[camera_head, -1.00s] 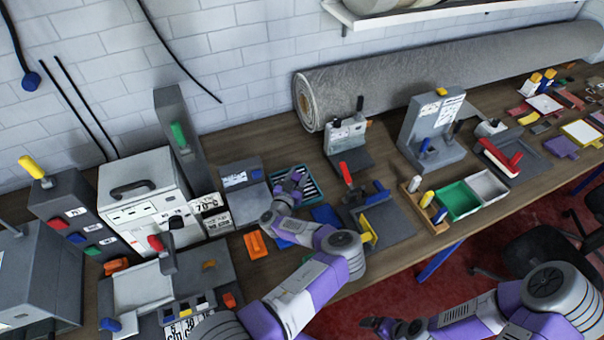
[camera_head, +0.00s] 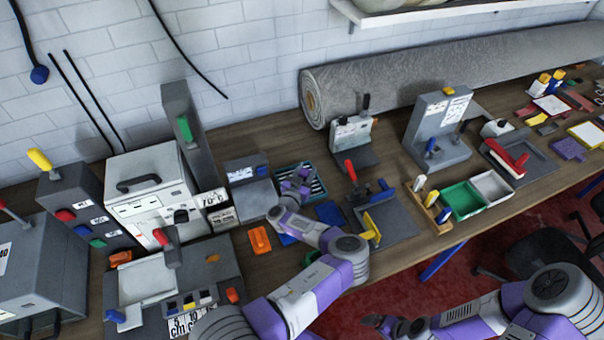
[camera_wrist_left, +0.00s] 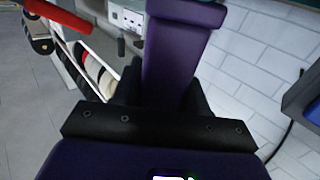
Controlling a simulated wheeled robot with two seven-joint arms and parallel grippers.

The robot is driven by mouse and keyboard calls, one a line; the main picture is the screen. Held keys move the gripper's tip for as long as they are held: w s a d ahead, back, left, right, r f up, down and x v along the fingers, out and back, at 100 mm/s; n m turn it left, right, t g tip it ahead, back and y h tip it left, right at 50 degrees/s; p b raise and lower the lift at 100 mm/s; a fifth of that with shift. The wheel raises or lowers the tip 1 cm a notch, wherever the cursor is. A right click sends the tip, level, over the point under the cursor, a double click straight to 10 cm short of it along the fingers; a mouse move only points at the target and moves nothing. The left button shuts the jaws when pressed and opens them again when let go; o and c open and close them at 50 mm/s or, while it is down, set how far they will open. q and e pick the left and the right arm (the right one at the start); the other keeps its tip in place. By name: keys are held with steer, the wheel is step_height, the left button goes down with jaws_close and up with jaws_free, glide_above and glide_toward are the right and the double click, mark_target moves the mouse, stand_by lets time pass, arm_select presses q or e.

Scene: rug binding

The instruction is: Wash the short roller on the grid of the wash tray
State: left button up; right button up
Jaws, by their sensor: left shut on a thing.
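The wash tray (camera_head: 319,194), a teal-rimmed tray with a black-and-white slatted grid, lies on the bench near the middle of the head view. My left gripper (camera_head: 299,179) is over it and covers part of the grid. In the left wrist view, my left gripper's dark fingers (camera_wrist_left: 160,90) are shut on a purple piece (camera_wrist_left: 183,45), which looks like the short roller's handle. The roller's working end is hidden, so I cannot tell if it touches the grid. Pale and dark slats (camera_wrist_left: 95,70) show beside it. My right gripper (camera_head: 385,325) is low in the head view, off the bench; its jaws are unclear.
An orange piece (camera_head: 260,240) and a blue pad (camera_head: 329,213) lie near the tray. A grey fixture (camera_head: 395,218) with red, blue and yellow parts stands right of it. A white machine (camera_head: 150,195) stands left. The rolled grey rug (camera_head: 420,80) lies behind.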

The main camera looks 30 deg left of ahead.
arm_select(q)
steer(key=shift+w+d+r, duration=0.1)
steer(key=shift+w+d, duration=0.45)
steer(key=shift+w, duration=0.15)
steer(key=shift+s+a+p, duration=0.75)
steer(key=shift+s+a, duration=0.45)
steer(key=shift+s, duration=0.25)
steer(key=shift+d+f, duration=0.1)
steer(key=shift+f, duration=0.15)
steer(key=shift+w+d+b, duration=0.8)
steer(key=shift+w+d, duration=1)
steer(key=shift+w, duration=0.45)
steer(key=s+a+p, duration=0.1)
steer(key=s+a, duration=0.4)
steer(key=shift+s, duration=0.4)
